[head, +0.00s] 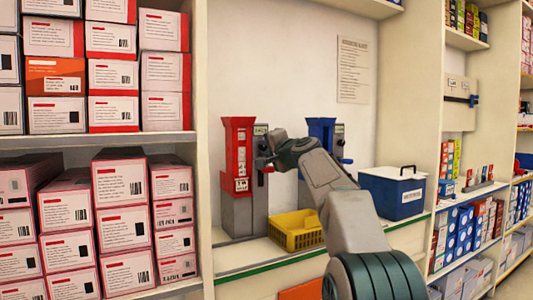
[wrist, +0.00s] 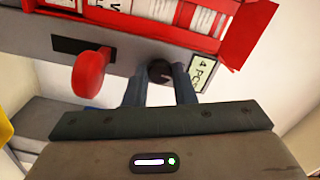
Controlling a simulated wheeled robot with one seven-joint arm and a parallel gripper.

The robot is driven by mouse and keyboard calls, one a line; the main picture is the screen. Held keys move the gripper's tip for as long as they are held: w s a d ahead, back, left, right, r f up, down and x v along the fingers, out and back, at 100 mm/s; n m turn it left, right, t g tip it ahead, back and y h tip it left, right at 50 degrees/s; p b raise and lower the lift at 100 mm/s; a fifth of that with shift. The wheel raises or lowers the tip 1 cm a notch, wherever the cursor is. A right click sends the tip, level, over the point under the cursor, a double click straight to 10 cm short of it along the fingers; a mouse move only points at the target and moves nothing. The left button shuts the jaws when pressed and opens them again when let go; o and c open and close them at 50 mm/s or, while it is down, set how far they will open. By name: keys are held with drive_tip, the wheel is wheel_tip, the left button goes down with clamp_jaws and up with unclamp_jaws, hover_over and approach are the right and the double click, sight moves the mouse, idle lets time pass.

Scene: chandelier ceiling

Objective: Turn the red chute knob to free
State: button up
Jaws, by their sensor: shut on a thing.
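The red chute (head: 237,160) stands on a grey base against the pale back wall in the head view. It fills the top of the wrist view (wrist: 250,35), with packs inside it. On its grey front panel in the wrist view, a dark round knob (wrist: 160,70) sits between the two fingers of my gripper (wrist: 160,88). My gripper is shut on this knob, and the fingers partly hide it. A red lever (wrist: 88,75) sticks out of a black slot beside the knob, apart from the fingers. In the head view my gripper (head: 265,160) is at the panel; the knob is hidden there.
A blue chute (head: 322,130) stands to the right, partly behind my arm. A yellow basket (head: 290,232) lies on the counter in front, and a blue cooler box (head: 395,193) stands at the right. Boxed shelves flank the bay. A label (wrist: 202,72) is beside the knob.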

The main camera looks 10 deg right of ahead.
drive_tip(key=shift+f+n, duration=0.1)
drive_tip(key=shift+n, duration=0.3)
drive_tip(key=o, duration=1)
drive_tip(key=b+v, duration=0.3)
drive_tip(key=v, duration=1.1)
